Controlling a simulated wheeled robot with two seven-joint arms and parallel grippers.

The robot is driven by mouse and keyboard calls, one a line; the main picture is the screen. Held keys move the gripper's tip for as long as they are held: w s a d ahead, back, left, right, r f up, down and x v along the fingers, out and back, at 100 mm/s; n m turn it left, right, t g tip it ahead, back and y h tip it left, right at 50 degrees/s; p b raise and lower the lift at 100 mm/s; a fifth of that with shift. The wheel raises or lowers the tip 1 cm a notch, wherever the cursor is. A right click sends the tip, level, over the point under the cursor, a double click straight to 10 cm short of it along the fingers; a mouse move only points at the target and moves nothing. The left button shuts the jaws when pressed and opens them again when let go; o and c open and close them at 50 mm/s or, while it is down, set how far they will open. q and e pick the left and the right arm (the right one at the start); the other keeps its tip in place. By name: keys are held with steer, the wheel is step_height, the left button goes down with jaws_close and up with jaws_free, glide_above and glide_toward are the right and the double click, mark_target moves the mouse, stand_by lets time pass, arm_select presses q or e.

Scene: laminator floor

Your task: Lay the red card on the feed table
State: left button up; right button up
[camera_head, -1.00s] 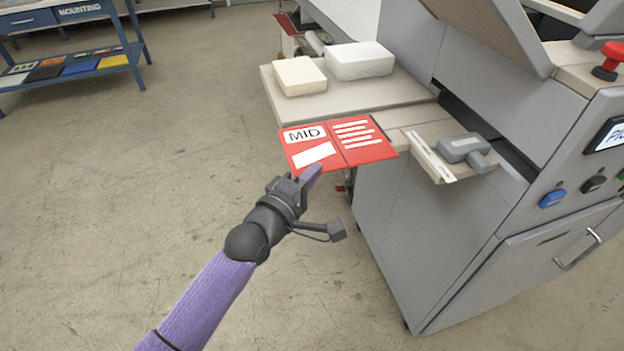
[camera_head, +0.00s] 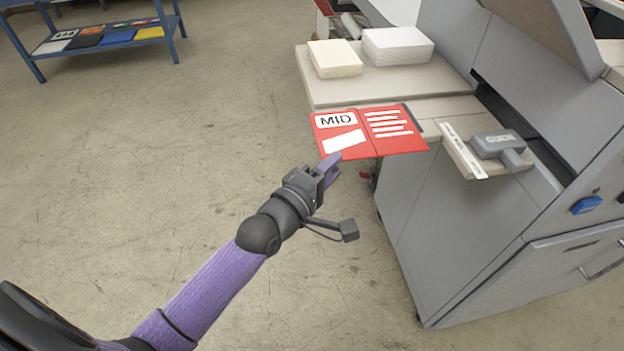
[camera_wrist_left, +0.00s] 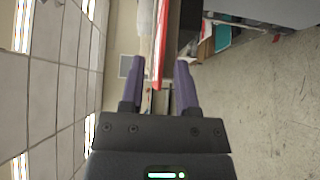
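The red card (camera_head: 370,147), with a white MID label and white stripes, lies flat at the front left edge of the beige feed table (camera_head: 400,90). Its near part juts out past the table edge, and I cannot tell how much of it is supported. My left gripper (camera_head: 331,168) is at the card's near edge in the head view. In the left wrist view the two purple fingers (camera_wrist_left: 160,83) stand apart, with the card (camera_wrist_left: 160,45) edge-on between them and a gap visible on each side. My right gripper is not in view.
A cream block (camera_head: 335,60) and a white stack (camera_head: 398,46) sit at the back of the table. A grey GUIDE block (camera_head: 495,145) sits on a small shelf to the right. A blue rack (camera_head: 110,38) stands far left. The floor between is clear.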

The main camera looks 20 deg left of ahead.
arm_select(q)
steer(key=p+v, duration=0.1)
steer(key=v, duration=0.8)
steer(key=s+a+f+m+g+y, duration=0.2)
steer(key=s+f+m+g, duration=0.2)
steer(key=f, duration=0.8)
steer(key=s+a+f+m+g+y, duration=0.1)
steer(key=s+f+m+g+y, duration=0.2)
steer(key=f, duration=0.9)
steer(key=s+f+m+g, duration=0.5)
steer(key=s+f, duration=0.1)
steer(key=s, duration=0.7)
steer(key=s+d+f+m+g, duration=0.1)
steer(key=s+f+m+g, duration=0.4)
steer(key=s, duration=0.8)
step_height(320, 180, down, 2)
steer(key=shift+f+m, duration=0.1)
steer(key=shift+m, duration=0.2)
steer(key=shift+w+d, duration=0.1)
